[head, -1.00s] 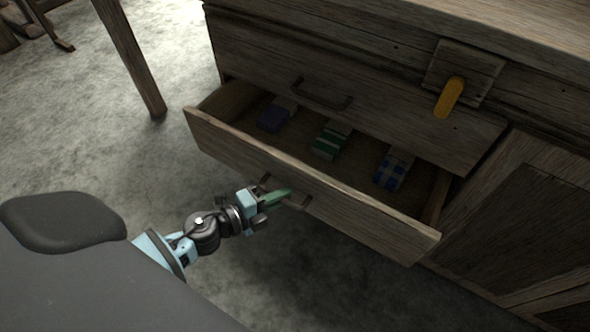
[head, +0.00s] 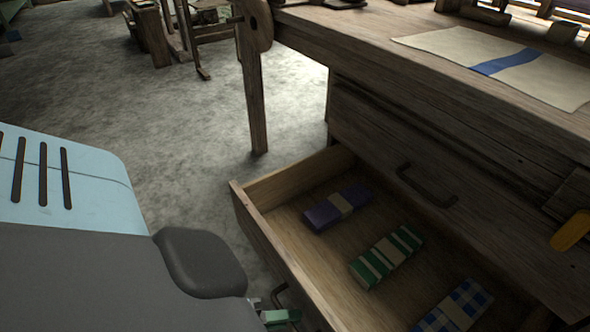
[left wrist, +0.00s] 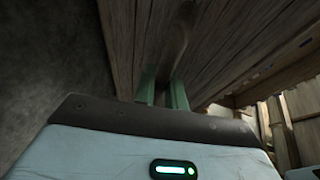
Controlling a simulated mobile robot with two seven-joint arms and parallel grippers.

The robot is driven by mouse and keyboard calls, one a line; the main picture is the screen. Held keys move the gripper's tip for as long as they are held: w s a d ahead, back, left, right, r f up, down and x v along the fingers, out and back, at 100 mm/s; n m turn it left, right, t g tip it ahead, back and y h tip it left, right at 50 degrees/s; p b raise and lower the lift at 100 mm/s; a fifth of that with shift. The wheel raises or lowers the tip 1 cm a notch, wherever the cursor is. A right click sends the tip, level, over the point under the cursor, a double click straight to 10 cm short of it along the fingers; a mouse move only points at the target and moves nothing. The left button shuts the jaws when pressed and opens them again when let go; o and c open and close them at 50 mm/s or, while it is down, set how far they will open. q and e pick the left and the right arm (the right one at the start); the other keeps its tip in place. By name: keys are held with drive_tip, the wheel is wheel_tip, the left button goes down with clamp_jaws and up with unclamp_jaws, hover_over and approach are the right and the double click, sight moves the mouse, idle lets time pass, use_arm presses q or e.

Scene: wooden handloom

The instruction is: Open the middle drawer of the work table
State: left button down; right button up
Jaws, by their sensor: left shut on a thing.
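The middle drawer (head: 266,243) of the wooden work table stands pulled well out, its inside in plain view. It holds a purple bundle (head: 337,206), a green and white striped bundle (head: 386,256) and a blue checked bundle (head: 455,308). My left gripper (head: 283,316) is at the drawer's front, low in the head view and partly hidden by my own body. In the left wrist view its green fingers (left wrist: 162,92) are shut on the drawer handle (left wrist: 181,38), against the wooden front. My right gripper is not in view.
Above is a closed drawer with a dark handle (head: 427,187) and a yellow latch (head: 571,231). The table top (head: 360,40) carries a cloth (head: 505,66) with a blue stripe. A table leg (head: 254,100) stands behind; grey floor lies open to the left.

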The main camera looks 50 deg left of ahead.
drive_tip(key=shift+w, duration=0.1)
use_arm(q)
drive_tip(key=c, duration=1.5)
unclamp_jaws()
drive_tip(key=shift+o, duration=0.2)
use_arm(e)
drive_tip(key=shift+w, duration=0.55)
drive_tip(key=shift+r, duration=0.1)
